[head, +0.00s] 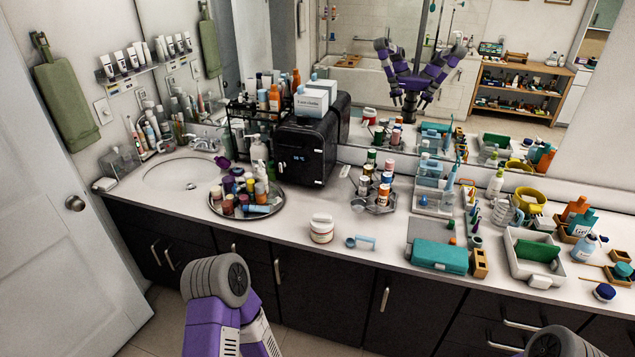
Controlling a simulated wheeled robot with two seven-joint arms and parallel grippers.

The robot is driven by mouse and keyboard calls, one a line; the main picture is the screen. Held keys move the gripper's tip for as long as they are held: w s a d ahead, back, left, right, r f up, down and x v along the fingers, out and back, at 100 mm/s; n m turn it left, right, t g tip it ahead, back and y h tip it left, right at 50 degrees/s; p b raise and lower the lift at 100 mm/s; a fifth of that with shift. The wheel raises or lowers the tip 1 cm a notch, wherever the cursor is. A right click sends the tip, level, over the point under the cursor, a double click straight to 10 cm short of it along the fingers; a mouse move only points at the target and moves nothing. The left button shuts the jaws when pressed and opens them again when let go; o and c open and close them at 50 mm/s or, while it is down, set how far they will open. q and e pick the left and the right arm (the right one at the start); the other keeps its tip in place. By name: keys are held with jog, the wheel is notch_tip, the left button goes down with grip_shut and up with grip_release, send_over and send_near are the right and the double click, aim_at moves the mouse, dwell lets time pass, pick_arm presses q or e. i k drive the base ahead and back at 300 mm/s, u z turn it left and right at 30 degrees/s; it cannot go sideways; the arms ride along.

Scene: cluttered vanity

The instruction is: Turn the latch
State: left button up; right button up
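A black box-shaped cabinet (312,142), like a mini fridge, stands on the counter against the mirror. A small pale piece that may be its latch (283,165) shows low on its front left; it is too small to tell how it is turned. A small lit display is on its front. My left arm rises from the bottom middle, well in front of the counter, and only part of my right arm shows at the bottom right. Neither gripper shows directly. The mirror reflects my folded arms, too small to read the fingers.
A sink (172,175) is left; crowded trays and a teal case (438,256) are right.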

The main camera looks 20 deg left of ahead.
aim_at(282, 164)
jog(key=u, duration=0.6)
jog(key=i, duration=0.45)
jog(key=u, duration=0.7)
jog(key=i, duration=0.85)
jog(key=z, duration=0.2)
